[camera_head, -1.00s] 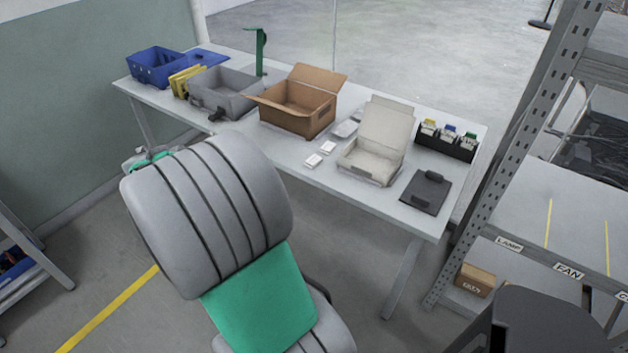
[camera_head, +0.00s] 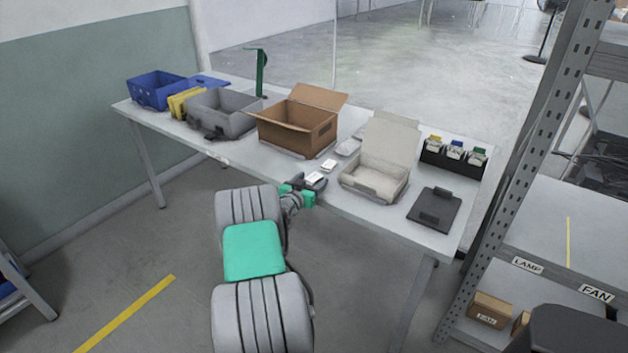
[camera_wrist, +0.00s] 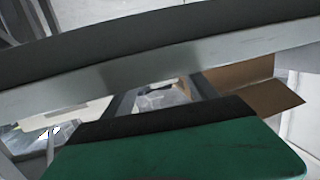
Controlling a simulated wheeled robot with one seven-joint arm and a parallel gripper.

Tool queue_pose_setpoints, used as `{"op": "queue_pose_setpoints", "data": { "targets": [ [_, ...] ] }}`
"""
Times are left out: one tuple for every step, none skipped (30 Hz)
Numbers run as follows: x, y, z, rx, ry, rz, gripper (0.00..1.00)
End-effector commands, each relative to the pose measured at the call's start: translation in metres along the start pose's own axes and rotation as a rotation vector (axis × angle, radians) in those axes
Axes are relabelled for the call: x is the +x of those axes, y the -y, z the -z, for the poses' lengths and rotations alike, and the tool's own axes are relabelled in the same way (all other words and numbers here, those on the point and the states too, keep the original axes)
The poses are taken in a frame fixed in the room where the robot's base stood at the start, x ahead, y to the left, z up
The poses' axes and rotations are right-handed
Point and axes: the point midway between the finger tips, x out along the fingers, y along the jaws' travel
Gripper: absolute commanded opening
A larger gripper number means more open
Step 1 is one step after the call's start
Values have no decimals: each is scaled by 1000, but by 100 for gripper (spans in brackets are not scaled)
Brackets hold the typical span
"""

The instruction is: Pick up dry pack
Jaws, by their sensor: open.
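Two small flat white packs lie on the table between the cardboard box and the white open case: one (camera_head: 329,165) farther back, the other (camera_head: 314,178) nearer the front edge. Neither carries a label I can read. My gripper (camera_head: 307,184) is open at the table's front edge, close beside the nearer pack. I cannot tell whether it touches that pack. In the wrist view, my gripper's green and dark parts fill much of the picture, and a clear plastic bag (camera_wrist: 164,97) shows beyond them. I cannot make out the white packs there.
The cardboard box (camera_head: 291,137) stands left of the packs and the white case (camera_head: 374,186) right. A grey bin (camera_head: 216,122), a blue bin (camera_head: 153,91), a black holder (camera_head: 447,162) and a dark clipboard-like item (camera_head: 432,211) share the table (camera_head: 390,222). A shelf rack stands right.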

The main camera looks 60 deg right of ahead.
Motion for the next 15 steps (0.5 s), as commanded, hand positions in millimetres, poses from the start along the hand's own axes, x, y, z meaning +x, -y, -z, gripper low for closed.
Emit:
{"op": "queue_pose_setpoints", "data": {
  "targets": [
    [0,0,0,0,0,1,67],
    [0,0,0,0,0,1,67],
    [0,0,0,0,0,1,67],
    [0,0,0,0,0,1,65],
    [0,0,0,0,0,1,62],
    [-1,0,0,0,0,1,59],
    [-1,0,0,0,0,1,56],
    [-1,0,0,0,0,1,54],
    [-1,0,0,0,0,1,51],
    [-1,0,0,0,0,1,48],
    [-1,0,0,0,0,1,46],
    [-1,0,0,0,0,1,42],
    [-1,0,0,0,0,1,40],
    [-1,0,0,0,0,1,38],
    [-1,0,0,0,0,1,34]
  ]
}}
